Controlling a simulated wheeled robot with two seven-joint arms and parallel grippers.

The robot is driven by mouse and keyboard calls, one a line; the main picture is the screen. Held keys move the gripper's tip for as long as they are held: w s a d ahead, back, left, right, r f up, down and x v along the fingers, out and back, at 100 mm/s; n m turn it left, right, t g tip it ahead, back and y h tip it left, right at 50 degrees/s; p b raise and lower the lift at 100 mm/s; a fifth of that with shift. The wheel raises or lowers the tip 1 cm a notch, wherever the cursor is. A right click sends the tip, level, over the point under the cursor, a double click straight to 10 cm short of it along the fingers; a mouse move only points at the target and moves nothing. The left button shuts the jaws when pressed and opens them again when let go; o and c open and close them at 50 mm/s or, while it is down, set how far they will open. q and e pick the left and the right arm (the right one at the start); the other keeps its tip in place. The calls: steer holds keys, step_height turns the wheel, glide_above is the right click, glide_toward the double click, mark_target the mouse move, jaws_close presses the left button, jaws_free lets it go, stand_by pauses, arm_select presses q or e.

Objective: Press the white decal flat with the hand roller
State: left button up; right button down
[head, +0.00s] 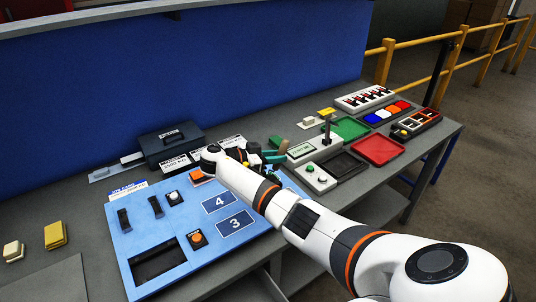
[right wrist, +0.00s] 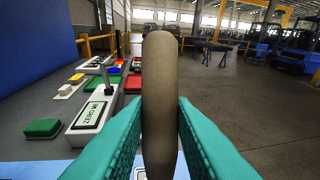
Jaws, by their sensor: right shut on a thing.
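My right gripper (right wrist: 160,140) has teal fingers and is shut on an upright, rounded taupe thing (right wrist: 160,85), which looks like the handle of the hand roller. Its lower end and any roller head are hidden. In the head view my right gripper (head: 274,155) is over the far right corner of the blue panel (head: 150,226), and the held thing cannot be made out there. In the right wrist view a small white patch (right wrist: 139,173) shows on the blue below the fingers. It may be the white decal; contact with the roller cannot be seen. My left gripper is out of view.
The panel carries black switches, an orange button (head: 197,238) and plates marked 4 and 3. A grey device with a screen (right wrist: 90,114) and a green block (right wrist: 42,127) stand beyond the gripper.

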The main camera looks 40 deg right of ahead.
mark_target(275, 178)
steer(key=shift+s+a+f+b, duration=0.1)
steer(key=shift+f+b, duration=0.35)
steer(key=shift+f, duration=0.15)
step_height(275, 178, down, 4)
steer(key=b, duration=0.3)
steer(key=shift+f, duration=0.25)
steer(key=shift+f+b, duration=0.65)
steer(key=shift+b, duration=0.05)
stand_by(0.9)
steer(key=shift+r, duration=0.55)
stand_by(0.4)
steer(key=shift+s+d+b, duration=0.1)
steer(key=shift+d+b, duration=0.2)
steer(key=shift+d, duration=1.4)
steer(key=shift+s+f+b, duration=0.1)
steer(key=shift+f+b, duration=0.4)
steer(key=shift+f, duration=0.05)
stand_by(0.4)
steer(key=shift+r, duration=0.25)
